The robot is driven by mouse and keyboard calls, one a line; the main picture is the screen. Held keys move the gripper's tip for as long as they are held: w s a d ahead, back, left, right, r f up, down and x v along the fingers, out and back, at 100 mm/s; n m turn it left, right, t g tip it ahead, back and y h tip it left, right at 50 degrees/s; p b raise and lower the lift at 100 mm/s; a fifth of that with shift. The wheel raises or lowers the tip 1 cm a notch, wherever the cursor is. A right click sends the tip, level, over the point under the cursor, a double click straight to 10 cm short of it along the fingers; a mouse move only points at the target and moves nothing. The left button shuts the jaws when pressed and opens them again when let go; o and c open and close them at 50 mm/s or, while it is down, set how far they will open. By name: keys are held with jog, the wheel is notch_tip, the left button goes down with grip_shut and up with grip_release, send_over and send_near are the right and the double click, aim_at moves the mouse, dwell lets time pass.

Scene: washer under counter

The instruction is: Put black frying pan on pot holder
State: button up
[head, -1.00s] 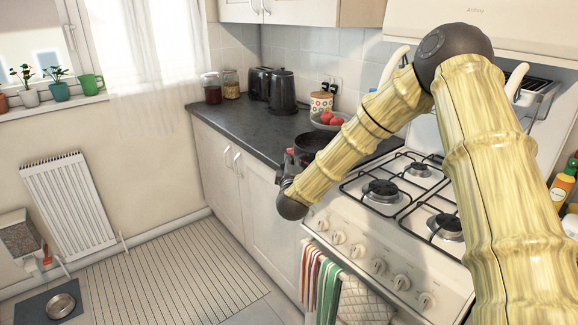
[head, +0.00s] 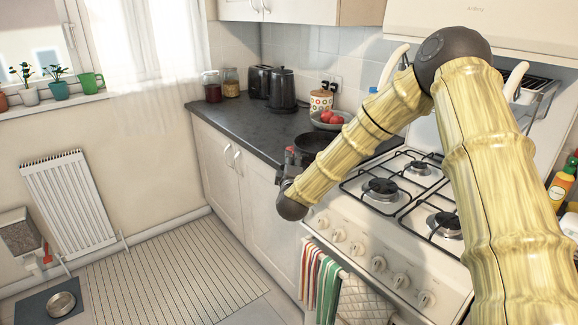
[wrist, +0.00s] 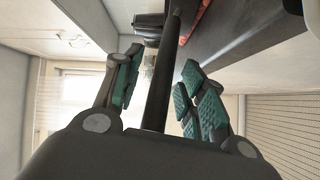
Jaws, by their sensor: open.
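The black frying pan (head: 311,142) lies on the dark counter left of the stove, partly hidden behind my forearm in the head view. In the wrist view its dark handle (wrist: 158,95) runs between the fingers of my gripper (wrist: 162,62). The fingers are open, with visible gaps on both sides of the handle. In the head view my gripper (head: 288,162) is at the counter's front edge, mostly hidden by my arm. A red strip (wrist: 197,20) shows beside the handle in the wrist view; I cannot tell whether it is the pot holder.
A fruit bowl (head: 328,122), a patterned canister (head: 320,101) and a black kettle (head: 282,91) stand behind the pan. The gas stove (head: 385,205) is to the right. A striped towel (head: 322,285) hangs on the oven rail. The counter's left stretch is mostly clear.

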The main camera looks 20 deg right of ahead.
jog(key=b+v, duration=0.2)
jog(key=v, duration=1)
jog(key=s+a+f+m+g+y, duration=0.1)
jog(key=s+f+m+g+y, duration=0.15)
jog(key=s+f, duration=0.65)
jog(key=s+a+f+m+g+y, duration=0.1)
jog(key=s+f+g, duration=0.3)
jog(key=f, duration=0.8)
jog(key=s+a+f+m+g+y, duration=0.1)
jog(key=s+a+f+m+g, duration=0.1)
jog(key=s+f, duration=0.7)
jog(key=s+f+m+g, duration=0.2)
jog(key=s+f+g, duration=0.1)
jog(key=s, duration=0.6)
jog(key=s+f+m+g, duration=0.2)
jog(key=s+f, duration=0.4)
jog(key=s, duration=0.3)
jog(key=s+f+m+g, duration=0.3)
jog(key=s+f, duration=0.2)
jog(key=s, duration=0.4)
jog(key=shift+d+g+y, duration=0.35)
jog(key=shift+d, duration=0.15)
jog(key=shift+w+r+p, duration=0.1)
jog(key=shift+r+p, duration=0.95)
jog(key=shift+p, duration=0.2)
